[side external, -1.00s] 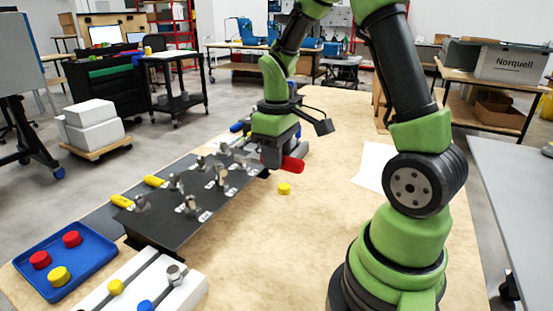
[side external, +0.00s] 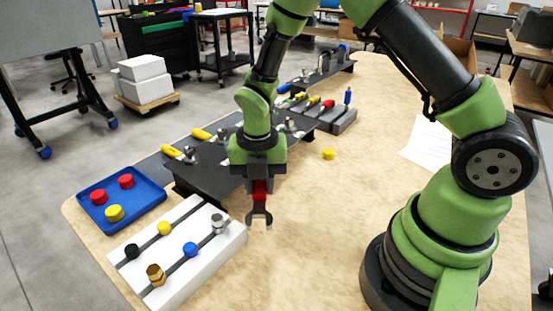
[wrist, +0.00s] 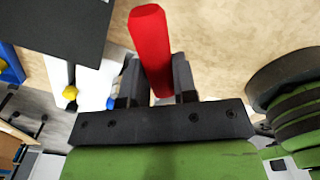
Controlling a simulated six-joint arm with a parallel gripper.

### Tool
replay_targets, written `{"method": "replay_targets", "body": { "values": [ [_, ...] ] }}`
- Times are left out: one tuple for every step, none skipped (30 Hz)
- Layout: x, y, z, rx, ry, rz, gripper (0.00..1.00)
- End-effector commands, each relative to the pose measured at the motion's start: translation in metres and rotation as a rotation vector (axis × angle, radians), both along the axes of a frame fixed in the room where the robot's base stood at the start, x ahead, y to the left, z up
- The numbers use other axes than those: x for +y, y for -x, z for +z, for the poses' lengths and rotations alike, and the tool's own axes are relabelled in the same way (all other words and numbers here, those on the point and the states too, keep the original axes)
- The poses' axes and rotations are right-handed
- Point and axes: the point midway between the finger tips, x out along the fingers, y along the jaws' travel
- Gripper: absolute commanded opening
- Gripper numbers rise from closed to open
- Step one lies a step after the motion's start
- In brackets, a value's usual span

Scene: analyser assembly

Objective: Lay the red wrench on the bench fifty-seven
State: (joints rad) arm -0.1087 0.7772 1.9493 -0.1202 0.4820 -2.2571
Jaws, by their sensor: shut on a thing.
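My gripper (side external: 259,184) is shut on the red wrench (side external: 260,213) and holds it beside the right edge of the black raised panel. In the wrist view the red handle (wrist: 151,45) sticks out between the two fingers. The wrench looks held above the wooden bench top (side external: 330,220); the exact gap is hard to tell. No number fifty-seven can be read.
A white block (side external: 215,255) with knobs and slots stands front left, near a blue tray (side external: 152,203) of caps. The black panel (side external: 213,178) carries metal fittings. A tool rack (side external: 340,121) and a yellow cap (side external: 328,154) lie farther back.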

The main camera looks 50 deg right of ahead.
Motion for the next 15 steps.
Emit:
{"method": "replay_targets", "body": {
  "values": [
    [0.003, 0.0, -0.002, 0.001, 0.0, 0.044, 0.0],
    [0.005, 0.0, -0.003, 0.001, 0.0, 0.065, 0.0],
    [0.006, 0.0, -0.004, 0.0, 0.0, 0.088, 0.0],
    [0.007, 0.0, -0.005, 0.0, 0.0, 0.101, 0.0],
    [0.007, 0.0, -0.006, 0.0, 0.0, 0.11, 0.0],
    [0.008, 0.0, -0.008, 0.001, -0.001, 0.117, 0.0],
    [0.008, 0.0, -0.01, 0.001, 0.0, 0.119, 0.0],
    [0.008, 0.0, -0.012, 0.003, 0.0, 0.12, 0.0],
    [0.008, 0.0, -0.015, 0.002, 0.0, 0.12, 0.0],
    [0.008, 0.0, -0.018, 0.002, 0.0, 0.119, 0.0],
    [0.008, 0.001, -0.021, 0.004, 0.0, 0.119, 0.0],
    [0.008, 0.001, -0.026, 0.004, 0.0, 0.119, 0.0],
    [0.008, 0.001, -0.029, 0.004, 0.0, 0.118, 0.0],
    [0.008, 0.001, -0.033, 0.004, 0.0, 0.117, 0.0],
    [0.008, 0.0, -0.037, 0.002, 0.0, 0.117, 0.0]
  ]
}}
